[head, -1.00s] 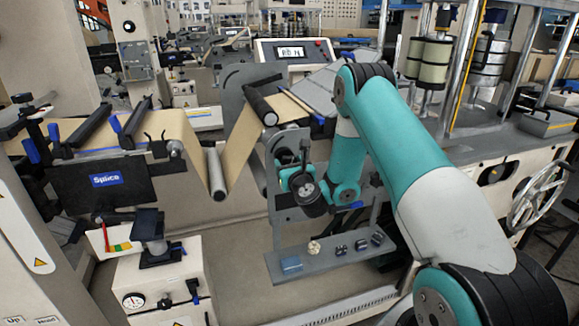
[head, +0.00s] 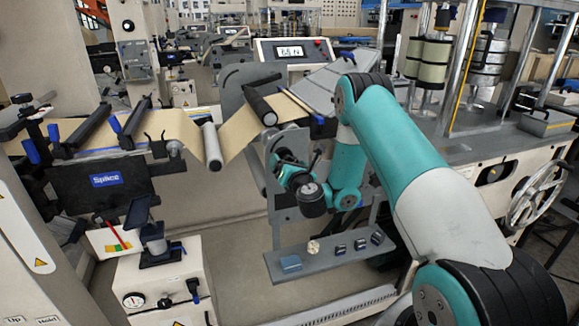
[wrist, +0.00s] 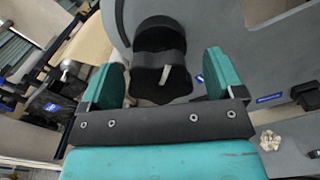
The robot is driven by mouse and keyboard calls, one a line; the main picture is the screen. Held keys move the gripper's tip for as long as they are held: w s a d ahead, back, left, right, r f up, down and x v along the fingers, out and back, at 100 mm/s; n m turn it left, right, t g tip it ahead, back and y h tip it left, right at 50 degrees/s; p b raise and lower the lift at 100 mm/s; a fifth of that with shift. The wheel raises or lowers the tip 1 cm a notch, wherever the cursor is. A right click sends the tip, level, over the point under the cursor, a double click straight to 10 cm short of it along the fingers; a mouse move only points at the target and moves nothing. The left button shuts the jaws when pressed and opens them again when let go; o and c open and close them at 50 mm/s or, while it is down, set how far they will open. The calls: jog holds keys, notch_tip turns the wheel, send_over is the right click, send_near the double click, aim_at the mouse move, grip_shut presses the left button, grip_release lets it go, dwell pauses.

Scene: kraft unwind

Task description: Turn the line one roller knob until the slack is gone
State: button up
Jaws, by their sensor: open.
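The black roller knob (wrist: 163,75) with a pale mark fills the upper middle of the wrist view, on a grey side plate. My gripper (wrist: 162,82) is open, its two teal fingers on either side of the knob with gaps visible. In the head view my gripper (head: 283,170) is at the grey side plate (head: 240,90), and I cannot make out the knob there. The brown paper web (head: 245,132) dips in a shallow V under a pale loose roller (head: 212,146). The display (head: 291,51) shows a reading in N, its digits hard to read.
A grey shelf (head: 318,256) with several small parts lies below my gripper. The black "Splice" unit (head: 105,190) is at the left, above a gauge card with a red needle (head: 119,236). A handwheel (head: 538,190) is at the right.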

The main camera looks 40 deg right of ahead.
jog(key=shift+s+f+b, duration=0.3)
jog(key=shift+b, duration=0.75)
jog(key=b+v, duration=0.6)
jog(key=b, duration=0.4)
jog(key=shift+s+r, duration=0.2)
jog(key=shift+r, duration=0.1)
jog(key=shift+a, duration=0.25)
